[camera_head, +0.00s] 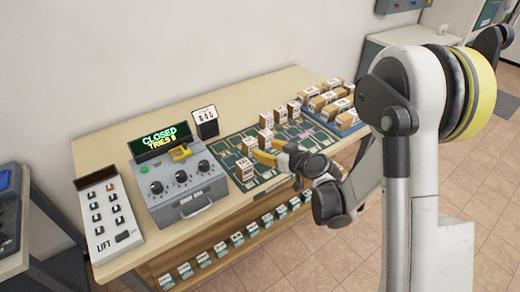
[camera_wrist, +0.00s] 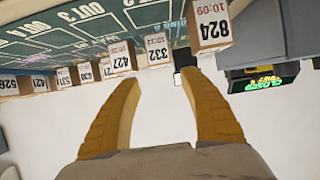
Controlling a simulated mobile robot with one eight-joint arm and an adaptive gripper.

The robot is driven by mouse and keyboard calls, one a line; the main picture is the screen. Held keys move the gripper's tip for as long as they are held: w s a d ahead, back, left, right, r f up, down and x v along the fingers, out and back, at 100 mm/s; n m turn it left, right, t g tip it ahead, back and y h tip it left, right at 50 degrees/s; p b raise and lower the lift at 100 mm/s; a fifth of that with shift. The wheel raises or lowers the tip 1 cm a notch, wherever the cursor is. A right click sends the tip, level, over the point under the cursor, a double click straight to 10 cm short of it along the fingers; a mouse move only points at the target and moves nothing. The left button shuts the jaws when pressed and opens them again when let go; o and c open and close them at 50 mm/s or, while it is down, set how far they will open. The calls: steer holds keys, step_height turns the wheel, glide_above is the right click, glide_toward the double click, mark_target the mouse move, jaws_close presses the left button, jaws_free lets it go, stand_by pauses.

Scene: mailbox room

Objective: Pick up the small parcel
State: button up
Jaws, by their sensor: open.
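Several small brown parcels with white number labels stand on a green marked mat (camera_head: 232,153) on the table. One parcel (camera_head: 244,169) is at the mat's front left, and another (camera_head: 266,119) is farther back. The frames do not single out one as the small parcel. My gripper (camera_head: 265,157) is over the mat, its yellow fingers among the parcels. In the wrist view my gripper (camera_wrist: 160,79) is open and empty. Beyond its fingertips are the parcels labelled 332 (camera_wrist: 157,48), 427 (camera_wrist: 121,57) and 824 (camera_wrist: 210,23).
A grey control box (camera_head: 185,187) with knobs and a "CLOSED" display (camera_head: 160,140) stands left of the mat. A white LIFT panel (camera_head: 108,217) is farther left. A blue tray (camera_head: 350,129) of larger parcels is at the right. Labelled slots (camera_head: 220,249) line the table's front below.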

mark_target(251, 142)
steer(key=shift+w+f, duration=0.1)
steer(key=shift+f, duration=0.2)
steer(key=shift+w+a+f, duration=0.1)
steer(key=shift+w+f, duration=0.1)
steer(key=shift+w, duration=0.05)
steer(key=b+x, duration=0.1)
steer(key=x, duration=0.2)
steer(key=b+x, duration=0.1)
steer(key=x, duration=0.2)
steer(key=b+x, duration=0.1)
steer(key=x, duration=0.3)
steer(key=shift+a+r, duration=0.25)
steer(key=shift+r, duration=0.15)
steer(key=c, duration=1)
